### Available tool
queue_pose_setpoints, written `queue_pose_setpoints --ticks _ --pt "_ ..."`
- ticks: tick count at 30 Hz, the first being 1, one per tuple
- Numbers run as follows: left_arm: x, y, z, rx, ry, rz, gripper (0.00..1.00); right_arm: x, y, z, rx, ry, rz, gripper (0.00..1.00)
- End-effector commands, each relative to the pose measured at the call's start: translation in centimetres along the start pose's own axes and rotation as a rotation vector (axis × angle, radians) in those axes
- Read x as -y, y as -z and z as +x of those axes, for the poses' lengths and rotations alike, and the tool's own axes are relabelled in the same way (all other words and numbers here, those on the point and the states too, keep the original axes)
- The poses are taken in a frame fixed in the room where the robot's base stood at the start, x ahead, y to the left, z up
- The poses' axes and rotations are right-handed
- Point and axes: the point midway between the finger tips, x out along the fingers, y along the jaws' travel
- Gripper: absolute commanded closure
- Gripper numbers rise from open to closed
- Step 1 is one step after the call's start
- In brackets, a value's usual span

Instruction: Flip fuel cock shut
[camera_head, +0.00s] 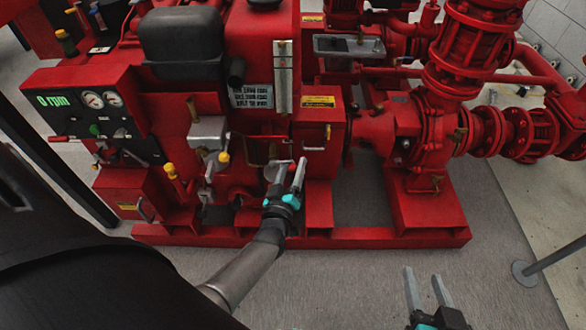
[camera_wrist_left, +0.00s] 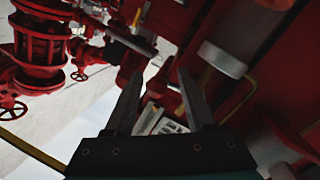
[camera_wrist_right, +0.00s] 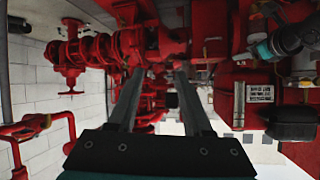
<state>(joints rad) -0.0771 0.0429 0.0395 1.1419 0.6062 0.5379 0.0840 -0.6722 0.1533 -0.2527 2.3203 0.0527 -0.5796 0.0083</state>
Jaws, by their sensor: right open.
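My left gripper (camera_head: 286,172) is open in front of the red engine's lower middle, fingers pointing up and away from me. Its spread fingers also show in the left wrist view (camera_wrist_left: 158,88), with nothing clearly held between them. I cannot tell for sure which fitting is the fuel cock. A small yellow-handled fitting (camera_head: 328,132) sits on the red box (camera_head: 318,165) just right of and above the left gripper, apart from it. A yellow-knobbed lever (camera_head: 223,157) is to the gripper's left. My right gripper (camera_head: 428,288) is open and empty over the floor at lower right.
The control panel (camera_head: 100,115) reads 0 rpm at the left. A sight gauge (camera_head: 283,78) runs up the red tank. Red pump pipes (camera_head: 470,60) fill the right side. The red base frame (camera_head: 350,237) runs along the front. Grey floor (camera_head: 350,280) in front is clear.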

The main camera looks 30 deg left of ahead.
Motion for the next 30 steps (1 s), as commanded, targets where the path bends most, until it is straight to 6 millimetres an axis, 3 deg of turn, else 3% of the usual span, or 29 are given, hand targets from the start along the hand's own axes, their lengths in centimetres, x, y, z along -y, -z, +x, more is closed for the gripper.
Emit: queue_pose_setpoints --ticks 14,30 --pt "-0.1 -0.2 -0.7 0.007 0.000 -0.003 0.39 -0.3 -0.1 -0.2 0.037 -0.009 -0.004 0.50" --pt "-0.1 -0.2 -5.5 0.009 0.001 -0.003 0.39 -3.5 -1.6 -2.9 0.346 -0.099 -0.020 0.50"
